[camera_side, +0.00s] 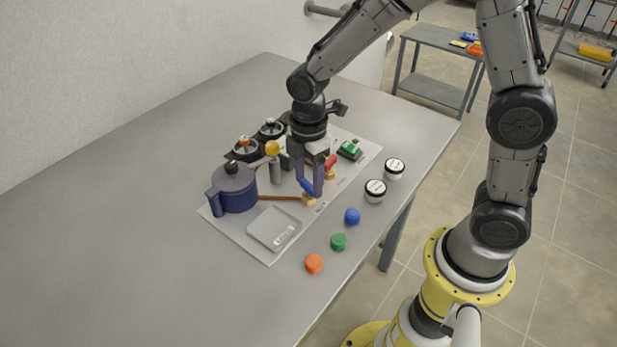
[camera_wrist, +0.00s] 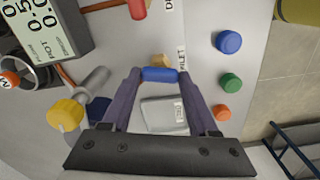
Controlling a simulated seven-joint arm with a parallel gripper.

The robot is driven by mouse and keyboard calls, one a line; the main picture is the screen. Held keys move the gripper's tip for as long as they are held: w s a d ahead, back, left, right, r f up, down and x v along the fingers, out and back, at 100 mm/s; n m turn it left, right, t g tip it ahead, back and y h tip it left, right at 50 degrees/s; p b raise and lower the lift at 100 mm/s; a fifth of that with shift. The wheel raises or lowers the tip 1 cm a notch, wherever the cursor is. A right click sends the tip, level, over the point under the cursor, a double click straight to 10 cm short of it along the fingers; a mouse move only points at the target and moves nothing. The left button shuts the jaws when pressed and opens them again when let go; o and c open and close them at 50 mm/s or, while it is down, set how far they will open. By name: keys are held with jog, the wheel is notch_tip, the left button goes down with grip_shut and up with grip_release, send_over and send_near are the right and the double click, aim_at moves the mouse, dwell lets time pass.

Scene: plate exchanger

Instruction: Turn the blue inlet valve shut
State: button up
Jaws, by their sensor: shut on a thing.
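The blue inlet valve handle (camera_wrist: 160,75) is a short bar on a brass body (camera_side: 309,200), at the front right part of the light base board (camera_side: 238,236). My gripper (camera_wrist: 159,77) reaches down over it, with one finger at each end of the bar, shut on it. In the wrist view the bar lies crosswise between the fingertips, beside an "INLET" label (camera_wrist: 182,58). In the side view the blue handle (camera_side: 306,185) is partly hidden by my fingers.
A red-handled valve (camera_side: 330,162) stands close behind my gripper. A yellow-topped grey cylinder (camera_side: 275,172) and a dark blue pot (camera_side: 233,190) are to the left. Blue (camera_side: 352,216), green (camera_side: 338,242) and orange (camera_side: 314,263) caps lie in front. The table's left side is clear.

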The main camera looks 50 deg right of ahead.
aim_at(308, 184)
jog(key=m, duration=1)
jog(key=shift+m, duration=0.4)
jog(key=shift+r+m, duration=0.1)
jog(key=shift+m, duration=2)
jog(key=o, duration=1.4)
notch_tip(308, 184, up, 14)
jog(key=shift+f, duration=0.1)
